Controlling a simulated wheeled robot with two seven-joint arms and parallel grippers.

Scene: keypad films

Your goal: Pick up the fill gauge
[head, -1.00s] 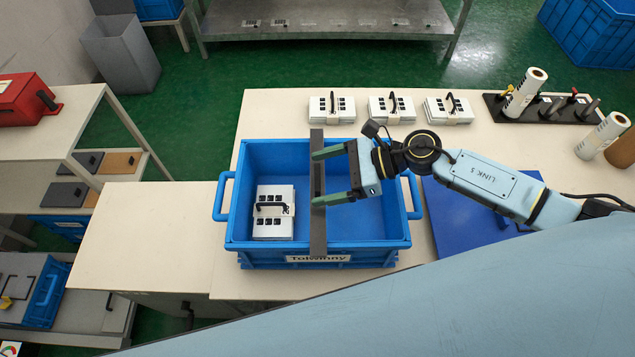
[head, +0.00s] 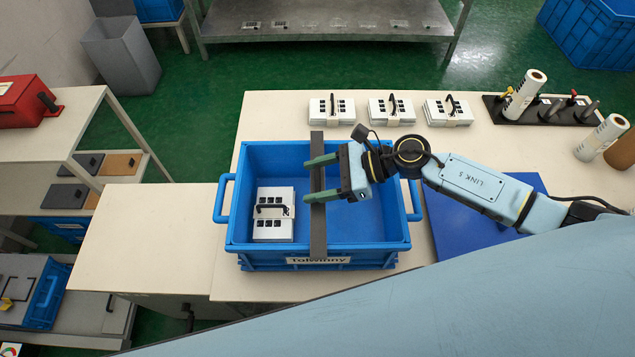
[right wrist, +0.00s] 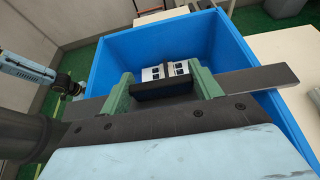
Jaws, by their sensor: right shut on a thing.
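The fill gauge, a long dark grey bar (head: 318,235), lies across the blue crate (head: 373,243) from its back rim to its front rim. In the right wrist view the bar (right wrist: 268,79) runs across the picture with a black block at its middle. My right gripper (head: 321,178) is at the bar's middle. Its two green fingers sit on either side of the black block, and in the right wrist view the gripper (right wrist: 164,90) is shut on it. My left gripper is not in view.
A white keypad stack (head: 273,226) with a black handle stands in the crate's left part. Several similar stacks (head: 391,110) line the table's back. A dark rack (head: 545,112) with a white roll stands at right. A blue mat (head: 462,225) lies right of the crate.

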